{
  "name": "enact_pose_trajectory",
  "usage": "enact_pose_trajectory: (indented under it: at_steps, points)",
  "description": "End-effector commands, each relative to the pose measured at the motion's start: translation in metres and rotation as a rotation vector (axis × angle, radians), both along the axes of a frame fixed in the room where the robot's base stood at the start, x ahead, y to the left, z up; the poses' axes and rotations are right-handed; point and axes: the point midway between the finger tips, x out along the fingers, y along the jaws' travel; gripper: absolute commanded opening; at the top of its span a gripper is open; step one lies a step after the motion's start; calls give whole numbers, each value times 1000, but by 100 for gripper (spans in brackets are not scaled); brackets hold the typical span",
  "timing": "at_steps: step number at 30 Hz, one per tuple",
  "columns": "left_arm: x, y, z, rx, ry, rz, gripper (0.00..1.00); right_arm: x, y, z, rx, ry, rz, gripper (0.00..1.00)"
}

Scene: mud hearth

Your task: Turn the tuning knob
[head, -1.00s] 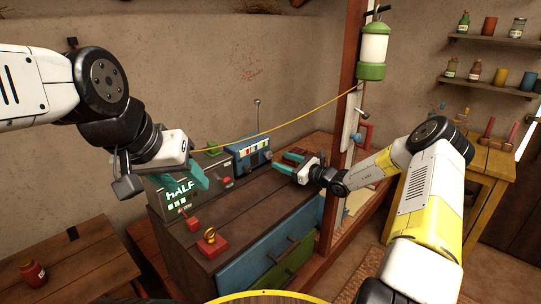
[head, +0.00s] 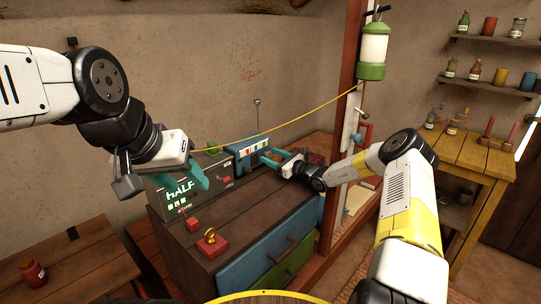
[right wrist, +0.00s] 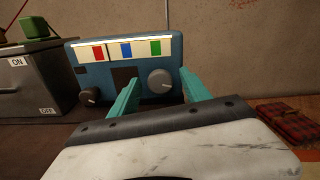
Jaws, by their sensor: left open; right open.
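The blue radio (head: 248,152) stands at the back of the dark wooden cabinet. In the right wrist view the radio (right wrist: 120,52) has red, blue and green strips, a small dark knob (right wrist: 89,95) at left and a larger grey knob (right wrist: 160,80) at right. Neither knob is labelled, so I cannot tell which is the tuning knob. My right gripper (head: 270,157) is open at the radio's front. Its teal fingers lie either side of the grey knob in that view; contact cannot be told. My left gripper (head: 202,178) hangs open by the grey box.
The grey box (head: 165,186) with a lit "HALF" display stands left of the radio. A red plaid item (right wrist: 292,120) lies right of the radio. A yellow cord hangs above.

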Motion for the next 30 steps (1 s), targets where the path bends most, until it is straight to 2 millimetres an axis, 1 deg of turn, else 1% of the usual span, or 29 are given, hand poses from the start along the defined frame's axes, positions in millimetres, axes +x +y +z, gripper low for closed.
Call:
enact_pose_trajectory:
  at_steps: [2,3,5,6,10,20,30]
  points:
    - [0,0,0,0,0,0,47,0,0,0,0,0,0,54]
    - [0,0,0,0,0,0,47,0,0,0,0,0,0,46]
    - [0,0,0,0,0,0,47,0,0,0,0,0,0,34]
    - [0,0,0,0,0,0,47,0,0,0,0,0,0,26]
    - [0,0,0,0,0,0,47,0,0,0,0,0,0,0]
    - [0,0,0,0,0,0,47,0,0,0,30,28,0,0]
    - [0,0,0,0,0,0,47,0,-1,0,185,183,0,0]
